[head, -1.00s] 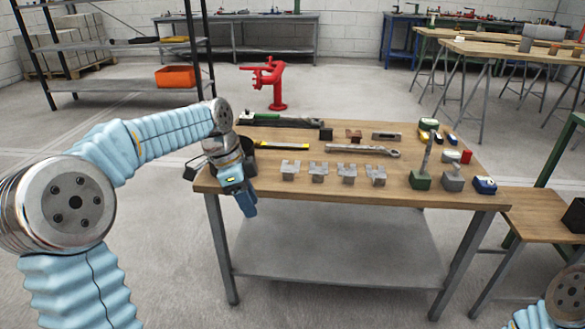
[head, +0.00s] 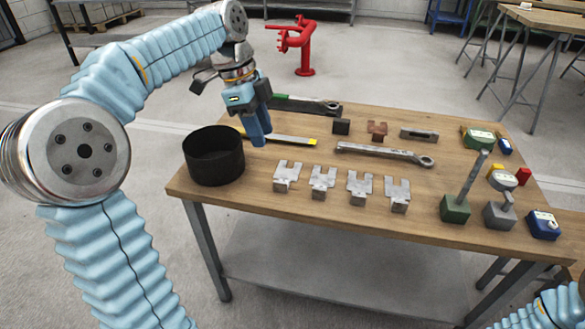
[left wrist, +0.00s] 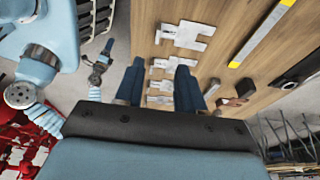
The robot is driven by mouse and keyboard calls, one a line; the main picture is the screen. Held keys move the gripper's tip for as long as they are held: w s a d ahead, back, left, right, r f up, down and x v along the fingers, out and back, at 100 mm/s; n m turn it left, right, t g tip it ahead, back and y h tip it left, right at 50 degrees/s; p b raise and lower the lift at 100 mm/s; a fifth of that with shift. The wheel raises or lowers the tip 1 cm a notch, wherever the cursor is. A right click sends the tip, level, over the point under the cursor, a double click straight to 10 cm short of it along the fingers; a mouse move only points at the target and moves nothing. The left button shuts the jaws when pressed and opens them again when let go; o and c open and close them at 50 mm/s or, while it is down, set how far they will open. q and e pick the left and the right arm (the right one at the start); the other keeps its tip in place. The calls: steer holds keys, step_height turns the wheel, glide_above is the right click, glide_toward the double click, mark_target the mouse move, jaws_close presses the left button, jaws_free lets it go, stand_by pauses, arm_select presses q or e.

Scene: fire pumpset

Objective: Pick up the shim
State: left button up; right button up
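Several grey metal slotted plates, which look like shims, stand in a row along the table's front: the leftmost (head: 287,174), then a second (head: 322,180), a third (head: 359,187) and the rightmost (head: 397,193). In the left wrist view, one plate (left wrist: 185,34) shows beyond the fingers and others lie partly between them. My left gripper (head: 257,138) points down above the table's left part, behind and left of the row. Its blue fingers (left wrist: 160,88) are apart with nothing held. My right gripper seems to show small at the left of the wrist view; its fingers are unclear.
A black round bin (head: 213,156) stands at the left of the wooden table (head: 290,222). A yellow-tipped bar (head: 290,139) lies close to my left fingers. A wrench (head: 385,153) lies behind the plates. Green, grey and blue tools (head: 455,208) crowd the right side.

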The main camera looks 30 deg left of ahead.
mark_target(280, 182)
arm_select(q)
steer(key=b+x, duration=0.1)
steer(key=x, duration=1.2)
steer(key=shift+s+d+f, duration=0.1)
steer(key=shift+s, duration=0.05)
jaws_close()
